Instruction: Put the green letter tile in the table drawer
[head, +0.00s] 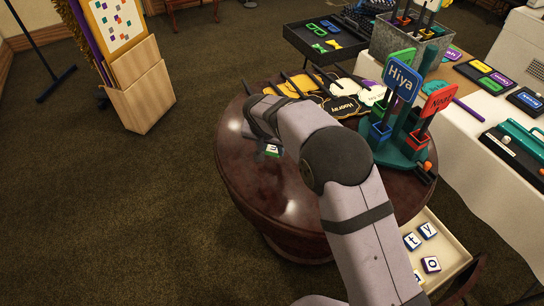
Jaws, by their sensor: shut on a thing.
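The green letter tile (273,151), white-faced with green edges, shows at the left side of the round dark wooden table. My gripper (266,149) is shut on it, over the polished top; my arm hides much of the gripper. I cannot tell whether the tile touches the tabletop. The table drawer (449,248) is pulled open at the lower right, below the tabletop. It has a cream inside and holds several white letter tiles with blue or purple edges. My arm hides its left part.
On the round table (245,172), a teal stand (402,152) holds several paddle signs at the right, and sign cards (343,105) lie at the back. A white-clothed table (465,150) stands to the right. The tabletop's front left is clear.

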